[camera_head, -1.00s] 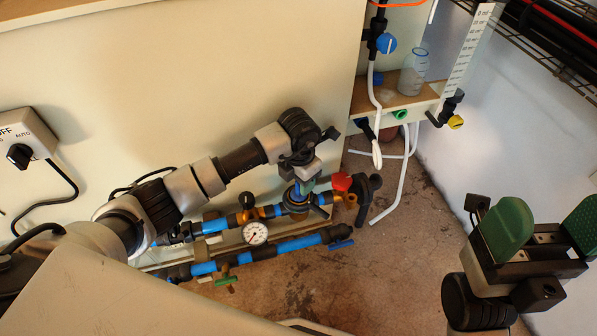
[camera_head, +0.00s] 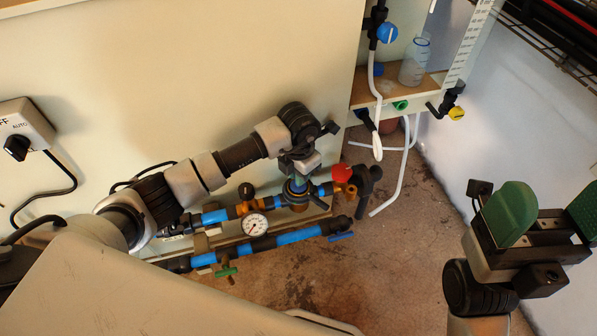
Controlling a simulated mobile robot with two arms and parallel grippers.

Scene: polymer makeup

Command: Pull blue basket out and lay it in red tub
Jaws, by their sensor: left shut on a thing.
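My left gripper (camera_head: 298,178) points down over the pipework, with its green fingertips at a round fitting (camera_head: 297,200) in the upper blue pipe. It is shut on a small blue part at the fitting's top, which looks like the blue basket (camera_head: 296,187). Most of that part is hidden by the fingers and fitting, so I cannot tell how far it sits inside. My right gripper (camera_head: 544,214) is at the lower right, its green pads wide apart and empty. I cannot make out a red tub for certain.
A pressure gauge (camera_head: 254,225), a red knob (camera_head: 342,173) and a green-handled valve (camera_head: 226,272) are close around the fitting. A wooden shelf (camera_head: 393,95) with a clear bottle (camera_head: 415,62) and hanging white tubes stands behind. The brown floor (camera_head: 400,260) at centre right is clear.

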